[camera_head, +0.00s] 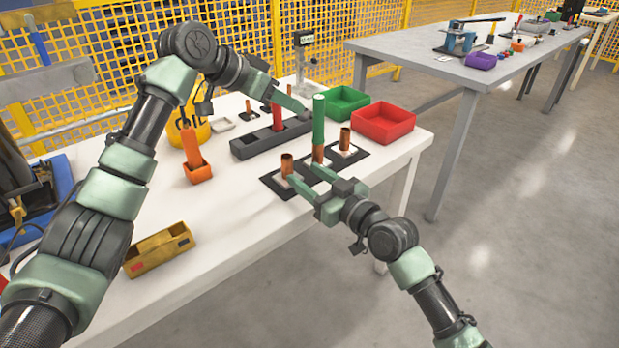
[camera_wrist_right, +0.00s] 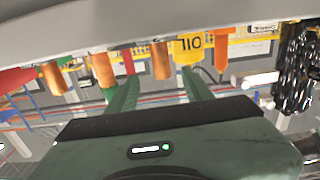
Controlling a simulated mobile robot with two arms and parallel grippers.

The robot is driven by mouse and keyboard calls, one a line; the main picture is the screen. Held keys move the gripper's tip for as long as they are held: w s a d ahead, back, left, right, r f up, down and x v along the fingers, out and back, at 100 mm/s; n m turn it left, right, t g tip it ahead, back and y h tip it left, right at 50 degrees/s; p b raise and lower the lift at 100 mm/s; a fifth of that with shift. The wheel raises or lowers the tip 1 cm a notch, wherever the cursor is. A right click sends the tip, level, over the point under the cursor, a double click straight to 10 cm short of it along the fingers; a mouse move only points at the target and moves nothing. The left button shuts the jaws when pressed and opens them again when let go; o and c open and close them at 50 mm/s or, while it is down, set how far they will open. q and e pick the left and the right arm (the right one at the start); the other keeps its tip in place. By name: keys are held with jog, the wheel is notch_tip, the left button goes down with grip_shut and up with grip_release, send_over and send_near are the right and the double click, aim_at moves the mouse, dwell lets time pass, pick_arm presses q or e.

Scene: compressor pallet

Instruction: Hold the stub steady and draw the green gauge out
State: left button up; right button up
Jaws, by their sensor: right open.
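The green gauge (camera_head: 319,118) is a rod standing upright in the middle copper stub (camera_head: 318,152), on a dark plate on the white table. My left gripper (camera_head: 303,112) is just left of the gauge, behind it or beside it; I cannot tell whether it touches. Its finger gap is hidden. My right gripper (camera_head: 306,174) is open and empty, low in front of the stubs. In the upside-down right wrist view, the middle stub (camera_wrist_right: 103,70) is by one finger. The stub at the left of the head view (camera_wrist_right: 160,60) shows between the fingers.
A left stub (camera_head: 287,165) and a right stub (camera_head: 345,138) flank the middle one. A dark rack (camera_head: 250,147) with a red gauge (camera_head: 277,118), a green bin (camera_head: 345,100) and a red bin (camera_head: 384,123) stand behind. The front-left table is clear around a yellow box (camera_head: 158,252).

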aim_at(291, 166)
jog(key=x, duration=0.7)
jog(key=shift+w+a, duration=0.2)
jog(key=shift+a, duration=0.15)
